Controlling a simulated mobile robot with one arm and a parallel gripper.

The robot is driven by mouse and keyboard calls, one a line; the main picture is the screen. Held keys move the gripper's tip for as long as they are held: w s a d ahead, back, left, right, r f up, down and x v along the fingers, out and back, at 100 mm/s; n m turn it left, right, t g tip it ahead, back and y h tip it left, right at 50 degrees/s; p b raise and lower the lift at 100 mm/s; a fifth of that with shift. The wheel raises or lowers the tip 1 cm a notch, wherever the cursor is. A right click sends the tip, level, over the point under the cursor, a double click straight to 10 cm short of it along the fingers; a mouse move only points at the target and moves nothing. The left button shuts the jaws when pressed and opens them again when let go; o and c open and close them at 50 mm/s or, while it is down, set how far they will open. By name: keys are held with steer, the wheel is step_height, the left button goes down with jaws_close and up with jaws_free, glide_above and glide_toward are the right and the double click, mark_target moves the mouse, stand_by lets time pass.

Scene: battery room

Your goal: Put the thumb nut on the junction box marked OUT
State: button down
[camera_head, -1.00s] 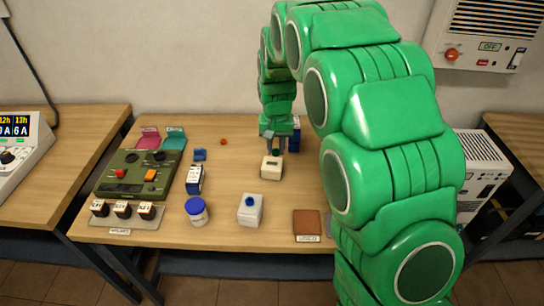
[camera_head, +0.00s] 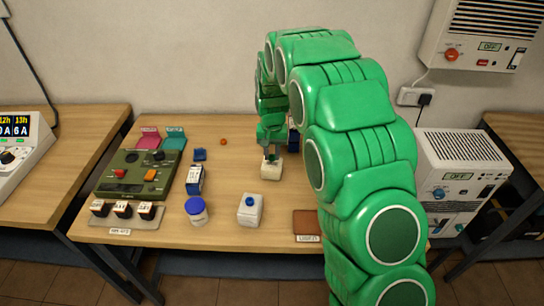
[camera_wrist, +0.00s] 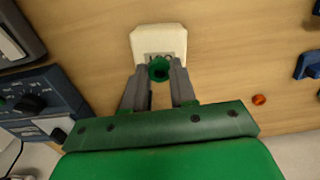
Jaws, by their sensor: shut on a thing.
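A small off-white junction box (camera_head: 271,172) stands near the middle of the table; in the wrist view its pale top (camera_wrist: 158,40) is at the top centre. Its dark lettering is partly covered and I cannot read it surely. My gripper (camera_head: 270,155) points down at the box. In the wrist view my gripper (camera_wrist: 160,78) is shut on a green thumb nut (camera_wrist: 159,70), a ring with a dark centre. The nut overlaps the box's near part in that view; I cannot tell whether they touch.
A white box with a blue cap (camera_head: 249,210), a blue-lidded jar (camera_head: 196,211) and a brown pad (camera_head: 306,223) lie in front. A green panel (camera_head: 136,174) is at left. A blue instrument (camera_wrist: 40,103) and a small orange piece (camera_wrist: 259,99) flank my gripper.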

steer(key=shift+f, duration=0.95)
steer(key=shift+f, duration=0.1)
steer(key=c, duration=0.9)
jaws_free()
step_height(320, 180, up, 12)
steer(key=s+d+r, duration=0.7)
steer(key=s+d, duration=0.1)
steer(key=s, duration=0.4)
steer(key=s+d, duration=0.3)
steer(key=s, duration=0.8)
steer(key=s+d+r+g, duration=0.1)
steer(key=s+d, duration=0.2)
steer(key=s, duration=0.9)
steer(key=s+d+r, duration=0.1)
steer(key=s+d, duration=0.2)
steer(key=s, duration=0.8)
steer(key=shift+s+g, duration=0.15)
steer(key=shift+g, duration=0.25)
